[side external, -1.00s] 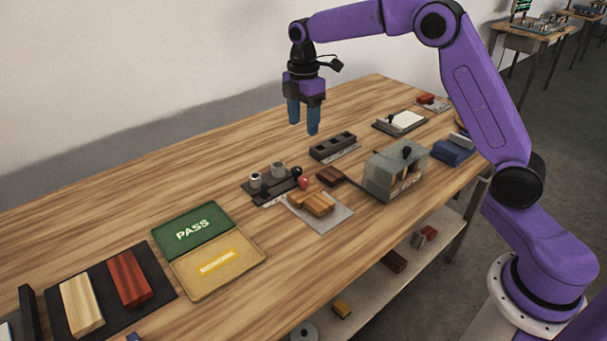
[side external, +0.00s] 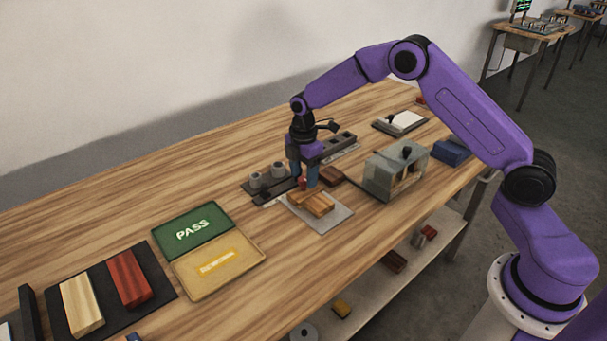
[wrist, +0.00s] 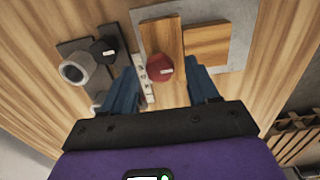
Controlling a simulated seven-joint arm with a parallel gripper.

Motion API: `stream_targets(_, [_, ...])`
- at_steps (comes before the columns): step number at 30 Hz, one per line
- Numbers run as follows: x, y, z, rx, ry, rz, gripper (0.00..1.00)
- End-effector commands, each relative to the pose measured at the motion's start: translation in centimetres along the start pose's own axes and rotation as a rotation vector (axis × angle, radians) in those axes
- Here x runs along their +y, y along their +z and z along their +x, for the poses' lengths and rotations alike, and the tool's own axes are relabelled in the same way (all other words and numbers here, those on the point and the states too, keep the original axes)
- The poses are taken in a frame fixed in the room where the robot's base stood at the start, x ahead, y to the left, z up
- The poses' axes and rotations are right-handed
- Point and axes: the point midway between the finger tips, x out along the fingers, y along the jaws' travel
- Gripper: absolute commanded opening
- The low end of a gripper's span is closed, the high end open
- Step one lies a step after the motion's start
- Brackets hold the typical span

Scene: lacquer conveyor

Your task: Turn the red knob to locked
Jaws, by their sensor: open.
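The red knob (wrist: 159,70) shows in the wrist view between my two blue fingers, a little beyond their tips. It has a pale mark on its face. In the side view the red knob (side external: 302,183) is partly hidden by my fingers. My gripper (side external: 304,182) is open and low over the knob, its fingers on either side; the wrist view also shows my gripper (wrist: 164,78). I cannot tell whether a finger touches the knob. A white strip with small marks (wrist: 143,78) lies just left of the knob; its lettering is too small to read.
Wooden blocks (side external: 318,206) lie on a grey plate (side external: 336,218) close to the knob. Grey cylinders and a black knob (wrist: 103,50) stand left of it in the wrist view. A grey box (side external: 384,174) stands to the right. A green PASS panel (side external: 192,228) lies to the left.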

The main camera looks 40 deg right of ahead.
Motion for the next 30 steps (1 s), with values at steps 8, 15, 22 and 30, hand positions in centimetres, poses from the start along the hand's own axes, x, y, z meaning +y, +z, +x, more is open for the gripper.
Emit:
stream_targets(8, [0.0,-0.02,0.55,0.0,0.001,0.0,0.59])
stream_targets(15, [-0.01,-0.02,0.53,0.0,0.0,0.0,0.14])
stream_targets(22, [-0.02,-0.02,0.51,0.0,0.0,0.005,0.03])
stream_targets(30, [-0.03,-0.06,0.46,0.0,-0.001,0.088,0.04])
